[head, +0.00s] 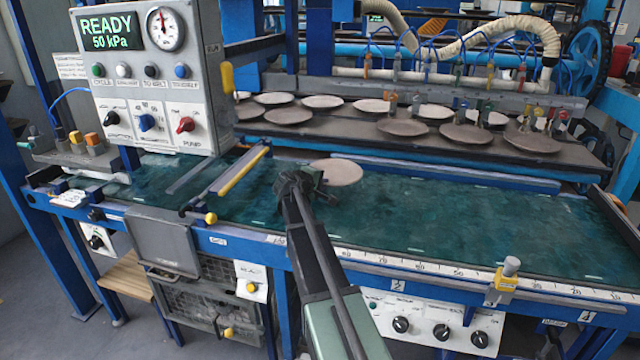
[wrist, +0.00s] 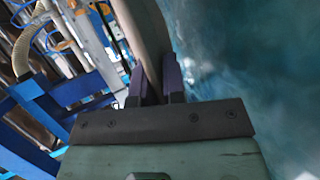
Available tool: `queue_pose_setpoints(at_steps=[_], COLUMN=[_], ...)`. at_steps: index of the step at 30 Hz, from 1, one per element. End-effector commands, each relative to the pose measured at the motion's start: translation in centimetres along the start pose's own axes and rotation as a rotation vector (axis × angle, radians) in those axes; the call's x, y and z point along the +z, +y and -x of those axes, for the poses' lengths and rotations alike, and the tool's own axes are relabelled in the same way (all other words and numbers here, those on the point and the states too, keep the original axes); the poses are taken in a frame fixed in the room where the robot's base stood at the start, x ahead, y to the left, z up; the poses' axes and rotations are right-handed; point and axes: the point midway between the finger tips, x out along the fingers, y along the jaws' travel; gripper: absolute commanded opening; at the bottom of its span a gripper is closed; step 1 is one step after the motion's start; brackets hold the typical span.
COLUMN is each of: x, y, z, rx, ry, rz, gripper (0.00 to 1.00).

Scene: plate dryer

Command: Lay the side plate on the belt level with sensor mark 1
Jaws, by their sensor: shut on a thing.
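A round tan plate (head: 337,172), which I take as the side plate, is held over the back part of the green belt (head: 420,220). My gripper (head: 308,178) is shut on its left edge. In the wrist view the plate (wrist: 146,30) stands as a thin band between the two dark fingers of my gripper (wrist: 155,82). The plate looks near flat in the head view; whether it touches the belt I cannot tell. The number plates on the front rail are too small to read surely, so I cannot pick out mark 1.
Several plates lie on a dark rack (head: 400,130) behind the belt, under a row of suction cups. A control box (head: 150,80) reads READY, 50 kPa. A yellow rod (head: 243,172) crosses the belt on the left. A yellow stop (head: 505,280) stands on the front scale. The belt's right side is clear.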

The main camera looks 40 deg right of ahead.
Motion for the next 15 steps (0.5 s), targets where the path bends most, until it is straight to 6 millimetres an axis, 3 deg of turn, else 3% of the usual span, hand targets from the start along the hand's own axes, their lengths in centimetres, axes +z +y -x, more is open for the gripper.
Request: queue_pose_setpoints(at_steps=[1,7,15], x=[0.0,0.0,0.0], y=[-1.2,-3.9,-5.0], z=[-0.5,-1.6,-2.1], rx=[0.001,0.001,0.001], ry=[0.0,0.0,0.0], rz=[0.001,0.001,0.001], gripper=[0.0,0.0,0.0])
